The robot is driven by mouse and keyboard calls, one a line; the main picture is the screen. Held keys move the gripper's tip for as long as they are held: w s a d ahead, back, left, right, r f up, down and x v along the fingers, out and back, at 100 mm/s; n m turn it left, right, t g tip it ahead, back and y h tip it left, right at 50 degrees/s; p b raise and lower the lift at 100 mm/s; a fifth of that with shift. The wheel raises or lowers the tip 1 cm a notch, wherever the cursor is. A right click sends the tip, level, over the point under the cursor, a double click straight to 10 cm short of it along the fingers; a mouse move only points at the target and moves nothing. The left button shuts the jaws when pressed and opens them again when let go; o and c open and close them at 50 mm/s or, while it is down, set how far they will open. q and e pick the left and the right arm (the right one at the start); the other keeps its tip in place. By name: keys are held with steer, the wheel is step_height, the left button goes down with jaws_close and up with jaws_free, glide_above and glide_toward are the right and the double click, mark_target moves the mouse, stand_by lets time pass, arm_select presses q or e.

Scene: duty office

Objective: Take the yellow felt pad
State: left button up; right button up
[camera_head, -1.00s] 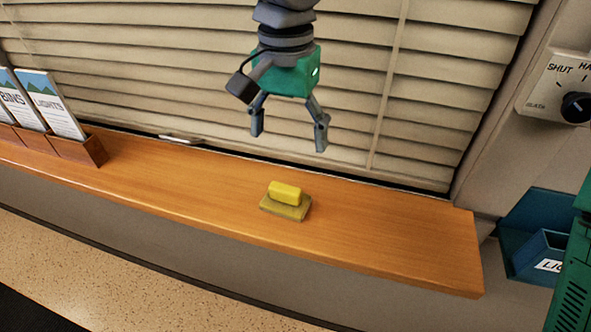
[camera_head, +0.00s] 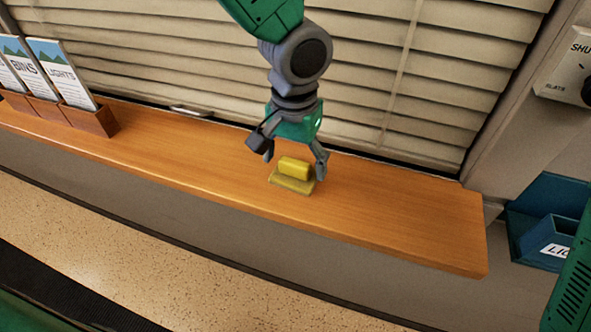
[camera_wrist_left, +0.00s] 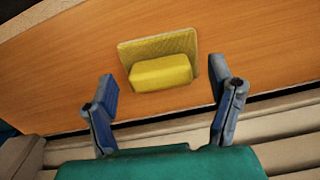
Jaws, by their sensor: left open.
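The yellow felt pad (camera_head: 292,184) lies flat on the wooden sill, with a brighter yellow block (camera_head: 295,167) on its top. In the left wrist view the pad (camera_wrist_left: 185,44) and block (camera_wrist_left: 161,73) lie just beyond the fingertips, centred between them. My left gripper (camera_head: 293,165) is open and empty, pointing down right over the block, one finger to each side. The left wrist view shows both its fingers (camera_wrist_left: 163,90) spread wide, with no contact visible. My right gripper is not in view.
The wooden sill (camera_head: 400,215) is clear to the right of the pad. A leaflet holder (camera_head: 90,120) with several leaflets stands at its left. Closed blinds (camera_head: 400,90) rise right behind. A blue bin (camera_head: 545,240) hangs at the right.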

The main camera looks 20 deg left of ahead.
arm_select(q)
steer(key=shift+w+f, duration=0.2)
steer(key=shift+f, duration=0.65)
steer(key=c, duration=1.2)
steer(key=shift+r, duration=0.15)
steer(key=shift+c, duration=0.2)
